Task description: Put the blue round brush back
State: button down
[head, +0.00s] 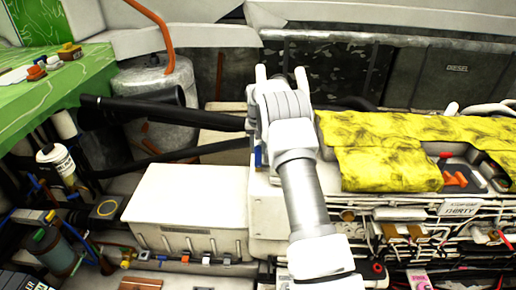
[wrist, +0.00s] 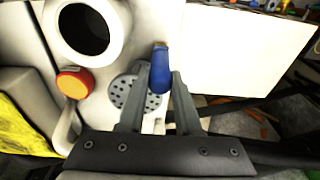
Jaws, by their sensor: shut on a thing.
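The blue round brush (wrist: 160,75) shows in the wrist view as a rounded blue body with a yellowish top end. It sits between the two grey fingers of my gripper (wrist: 157,100), which is shut on it. The brush's lower part is hidden between the fingers. Behind it lies a pale surface with a perforated round plate (wrist: 119,95). I cannot tell whether the brush touches that surface. In the head view my arm hides the gripper; a small blue patch shows beside it, too small to identify.
In the wrist view, a dark round opening (wrist: 84,30) and a red-yellow cap (wrist: 75,83) are at left. In the head view, a white box (head: 187,205) stands left of my arm, yellow cloth (head: 385,150) right, a green table (head: 55,95) far left. Dark pipes cross behind.

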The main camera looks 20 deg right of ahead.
jog(key=shift+f, duration=0.15)
jog(key=c, duration=0.5)
grip_release()
notch_tip(320, 180, up, 18)
jog(key=s+a+b, duration=0.1)
jog(key=s, duration=0.1)
jog(key=s+a+r+n+t, duration=0.1)
jog(key=s+a+r, duration=0.3)
jog(key=s+r, duration=0.4)
jog(key=s+a+r+n+t, duration=0.1)
jog(key=s+a+r, duration=0.15)
jog(key=s, duration=0.35)
jog(key=s+a+r, duration=0.2)
jog(key=s+r, duration=0.1)
jog(key=s, duration=0.3)
jog(key=s+a+f+n, duration=0.1)
jog(key=s+f, duration=0.1)
jog(key=s, duration=0.5)
jog(key=s+a+f+t, duration=0.1)
jog(key=s+a+f, duration=0.1)
jog(key=s, duration=0.5)
jog(key=s+a+f+n+t, duration=0.1)
jog(key=s+f, duration=0.2)
jog(key=s, duration=0.5)
jog(key=shift+a+f+n+y, duration=0.2)
jog(key=shift+f+n+y, duration=0.1)
